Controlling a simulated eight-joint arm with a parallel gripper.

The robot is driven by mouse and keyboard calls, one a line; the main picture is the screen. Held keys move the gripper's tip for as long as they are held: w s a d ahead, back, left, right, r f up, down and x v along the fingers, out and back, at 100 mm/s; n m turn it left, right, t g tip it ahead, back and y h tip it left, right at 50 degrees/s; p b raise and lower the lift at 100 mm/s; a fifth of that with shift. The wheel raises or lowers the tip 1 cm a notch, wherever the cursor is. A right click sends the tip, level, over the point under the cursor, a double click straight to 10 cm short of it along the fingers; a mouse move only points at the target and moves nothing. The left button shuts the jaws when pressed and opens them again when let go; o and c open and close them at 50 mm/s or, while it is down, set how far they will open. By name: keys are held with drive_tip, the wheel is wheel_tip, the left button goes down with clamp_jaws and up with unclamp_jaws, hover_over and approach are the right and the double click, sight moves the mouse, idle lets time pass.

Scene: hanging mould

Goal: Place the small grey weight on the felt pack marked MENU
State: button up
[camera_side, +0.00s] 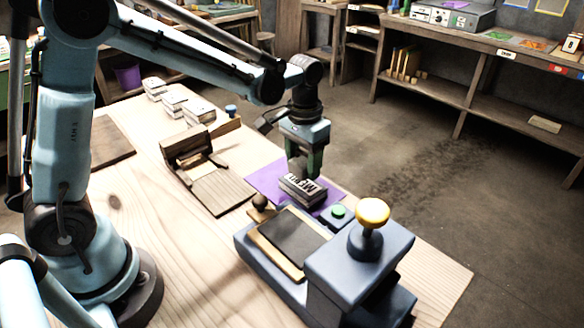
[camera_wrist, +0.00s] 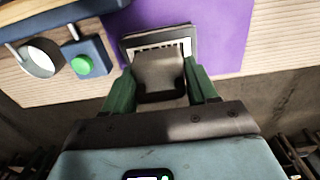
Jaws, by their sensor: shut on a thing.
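The felt pack with dark lettering on its top (camera_side: 302,190) lies on a purple sheet (camera_side: 262,178) near the table's far edge; its lettering looks like MENU. In the wrist view the pack (camera_wrist: 130,45) is partly covered by a small grey-brown block, the weight (camera_wrist: 160,82). My gripper (camera_side: 304,168) is right above the pack, pointing down. In the wrist view its green fingers (camera_wrist: 158,72) are shut on the weight, one on each side. The weight is hardly visible in the side view. I cannot tell whether it touches the pack.
A blue press with a yellow knob (camera_side: 372,212) and a green button (camera_side: 338,211) stands close in front of the pack. Several pale packs (camera_side: 198,110) lie farther back. The table's right edge is near.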

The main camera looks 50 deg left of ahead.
drive_tip(key=shift+f, duration=1.35)
drive_tip(key=shift+f, duration=0.1)
drive_tip(key=o, duration=1.2)
